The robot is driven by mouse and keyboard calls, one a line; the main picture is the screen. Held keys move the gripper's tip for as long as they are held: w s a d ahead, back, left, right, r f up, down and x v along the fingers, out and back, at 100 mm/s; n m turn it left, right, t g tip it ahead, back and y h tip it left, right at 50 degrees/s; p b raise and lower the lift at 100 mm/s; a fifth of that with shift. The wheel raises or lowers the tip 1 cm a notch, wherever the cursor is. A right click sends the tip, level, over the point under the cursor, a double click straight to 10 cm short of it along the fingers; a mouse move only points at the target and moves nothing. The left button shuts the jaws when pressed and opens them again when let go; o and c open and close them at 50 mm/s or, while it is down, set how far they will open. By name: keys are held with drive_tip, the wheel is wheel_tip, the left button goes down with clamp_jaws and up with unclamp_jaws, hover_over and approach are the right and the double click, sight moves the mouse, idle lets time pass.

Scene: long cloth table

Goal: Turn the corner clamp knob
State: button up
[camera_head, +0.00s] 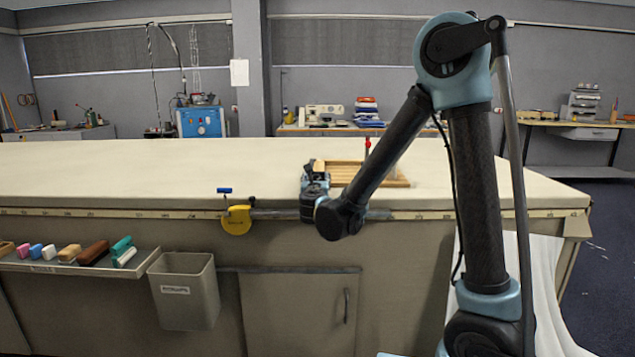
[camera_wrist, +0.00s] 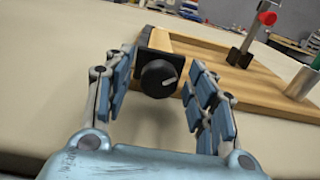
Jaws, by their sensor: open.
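The corner clamp knob (camera_wrist: 158,79) is black and round with a pale pointer mark, on a black block (camera_wrist: 150,61) at the near corner of a wooden frame (camera_wrist: 188,50). My gripper (camera_wrist: 160,88) is open in the wrist view, with one blue-padded finger on each side of the knob. I cannot tell whether the pads touch it; gaps seem to show. In the head view my gripper (camera_head: 314,178) is at the left end of the wooden frame (camera_head: 398,182), and the knob is hidden there.
A red-topped clamp (camera_wrist: 266,18) stands on the frame, and a metal cylinder (camera_wrist: 302,83) stands to its right. The cloth table (camera_head: 120,175) is clear to the left.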

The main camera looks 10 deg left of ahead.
drive_tip(key=shift+w+a, duration=0.15)
drive_tip(key=shift+w, duration=0.55)
drive_tip(key=shift+c, duration=0.5)
drive_tip(key=c, duration=0.9)
drive_tip(key=shift+m, duration=0.3)
drive_tip(key=m, duration=0.7)
drive_tip(key=shift+d, duration=0.2)
drive_tip(key=m, duration=0.3)
drive_tip(key=shift+f+m, duration=0.1)
drive_tip(key=shift+m, duration=0.2)
drive_tip(key=shift+d+f+m, duration=0.1)
drive_tip(key=shift+d+m, duration=0.05)
drive_tip(key=shift+m, duration=1.85)
